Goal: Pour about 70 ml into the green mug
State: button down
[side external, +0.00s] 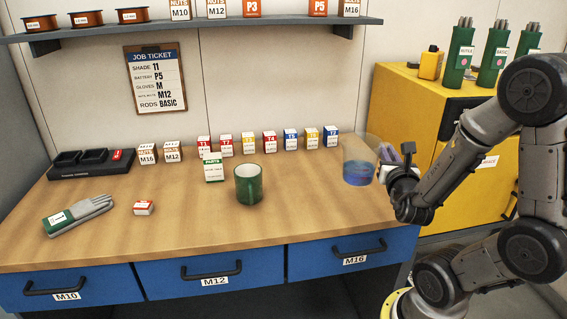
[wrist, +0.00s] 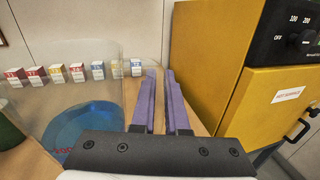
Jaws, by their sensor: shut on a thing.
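In the wrist view the jug (wrist: 113,65) with the blue liquid (wrist: 80,130) fills the left, beside the fingers (wrist: 161,98). A green edge, likely the mug (wrist: 8,132), shows at far left. I cannot tell if the jug's base touches the bench.
Small labelled boxes (side external: 270,141) line the back of the bench, with a white-green box (side external: 213,168) behind the mug. A yellow cabinet (side external: 405,100) stands right. Bench between mug and jug is clear.

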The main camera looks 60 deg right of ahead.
jog(key=w+d+n+t+y, duration=0.2)
jog(key=w+d+t, duration=0.15)
jog(key=w, duration=1.15)
jog(key=shift+n+y, duration=0.4)
jog(key=w+f, duration=0.2)
jog(key=f, duration=0.1)
jog(key=w+d+f, duration=0.1)
jog(key=w+f, duration=0.1)
jog(key=f, duration=0.2)
jog(key=w+f, duration=0.1)
jog(key=f, duration=0.2)
jog(key=shift+w+d+f, duration=0.35)
jog(key=shift+w+d, duration=0.05)
jog(key=shift+a+f, duration=0.1)
jog(key=shift+f, duration=0.4)
jog(key=shift+r, duration=0.15)
